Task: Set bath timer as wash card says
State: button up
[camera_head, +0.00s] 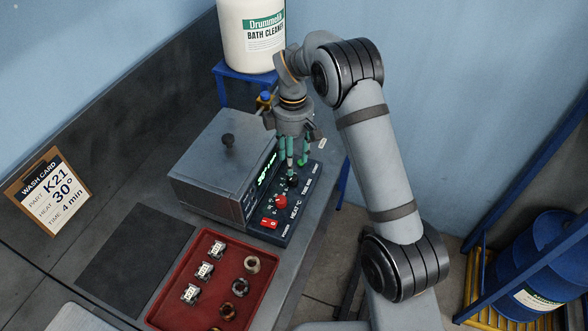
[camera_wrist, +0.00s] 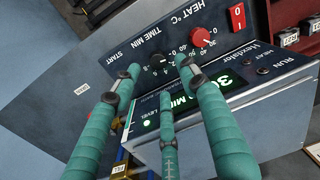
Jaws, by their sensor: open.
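The wash card (camera_head: 50,190) reads part K21, heat 30°, time 4 min. The bath (camera_head: 225,165) is a grey box with a sloped control panel. The black TIME MIN knob (camera_wrist: 157,60) sits between the START label and the red HEAT knob (camera_wrist: 203,38); its exact setting is too small to read. The bath's lit green display (camera_wrist: 178,102) shows a 3 and MIN, partly hidden by a finger. My gripper (camera_head: 292,163) has three teal fingers pointing down over the panel. It is open and empty; in the wrist view its fingertips (camera_wrist: 160,80) spread around the time knob's area, without clear contact.
A red power switch (camera_head: 268,223) is at the panel's near end. A red tray (camera_head: 190,318) with labelled blocks and metal rings lies in front of the bath. A dark mat (camera_head: 135,255) is left of it. A bath cleaner drum (camera_head: 250,35) stands behind.

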aim_at(294, 177)
jog(key=f, duration=0.3)
jog(key=f+p, duration=0.1)
jog(key=f, duration=0.2)
jog(key=shift+w+d, duration=0.1)
jog(key=shift+d, duration=0.1)
jog(key=shift+f+p, duration=0.35)
jog(key=shift+f, duration=0.4)
jog(key=shift+c, duration=0.9)
grip_shut()
